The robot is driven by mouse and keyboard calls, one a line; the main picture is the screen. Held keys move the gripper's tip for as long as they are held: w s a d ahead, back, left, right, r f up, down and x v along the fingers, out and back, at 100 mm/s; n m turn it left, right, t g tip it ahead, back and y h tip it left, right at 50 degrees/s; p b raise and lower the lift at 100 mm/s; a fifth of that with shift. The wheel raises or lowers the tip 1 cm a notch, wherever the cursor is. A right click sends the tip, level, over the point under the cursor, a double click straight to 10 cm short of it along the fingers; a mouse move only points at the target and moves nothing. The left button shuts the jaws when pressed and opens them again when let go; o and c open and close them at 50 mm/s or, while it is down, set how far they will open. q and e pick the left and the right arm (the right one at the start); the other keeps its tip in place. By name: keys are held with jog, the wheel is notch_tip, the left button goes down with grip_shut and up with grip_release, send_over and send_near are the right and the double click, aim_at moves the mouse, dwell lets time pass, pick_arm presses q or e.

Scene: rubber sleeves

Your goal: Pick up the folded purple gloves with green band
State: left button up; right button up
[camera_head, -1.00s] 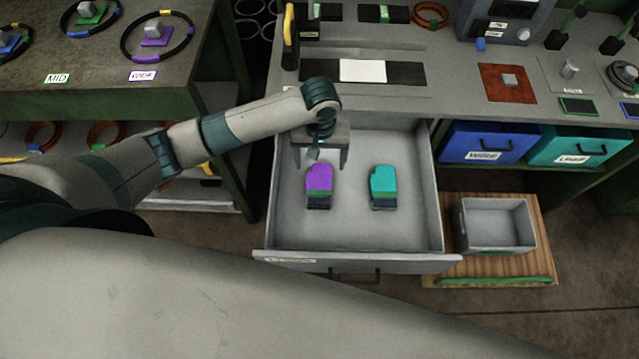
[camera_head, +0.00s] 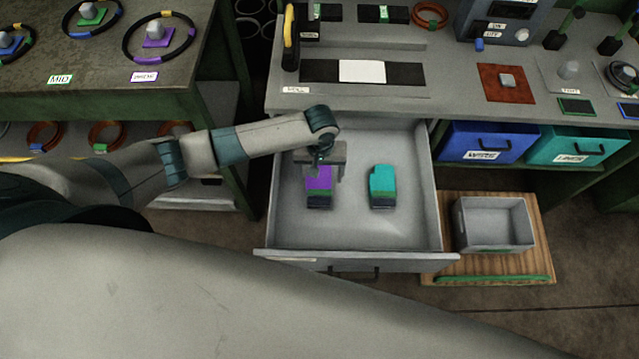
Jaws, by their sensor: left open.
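The folded purple gloves (camera_head: 318,184) lie in the open grey drawer (camera_head: 405,233), on its left side. They have a green band and a dark cuff at the near end. My left gripper (camera_head: 322,176) is open over the far part of the purple gloves, with its fingers to either side. It hides their far end, and I cannot tell whether the fingers touch them. Folded teal gloves (camera_head: 382,184) lie to the right in the same drawer. My right gripper is not in view.
The drawer walls surround both gloves, and the workbench (camera_head: 450,100) overhangs the drawer's far end. A grey bin (camera_head: 495,247) stands on a wooden board to the right. Blue (camera_head: 487,143) and teal (camera_head: 575,147) bins sit under the bench. The drawer's near floor is clear.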

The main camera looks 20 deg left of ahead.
aim_at(320, 183)
pick_arm(q)
notch_tip(320, 183, down, 4)
jog(key=shift+r+p, duration=0.25)
jog(key=shift+p, duration=0.25)
jog(key=shift+f, duration=0.65)
jog(key=shift+c, duration=0.7)
jog(key=c, duration=1)
jog(key=shift+r, duration=0.2)
jog(key=shift+c, duration=0.2)
jog(key=shift+r, duration=0.55)
notch_tip(320, 183, up, 2)
jog(key=shift+b, duration=0.4)
jog(key=s+d+r+b, duration=0.1)
jog(key=d+r+b, duration=0.1)
jog(key=d+r, duration=0.5)
jog(key=d, duration=0.4)
jog(key=shift+s+d+r+b, duration=0.25)
jog(key=shift+s+r+b, duration=0.05)
jog(key=shift+b, duration=0.05)
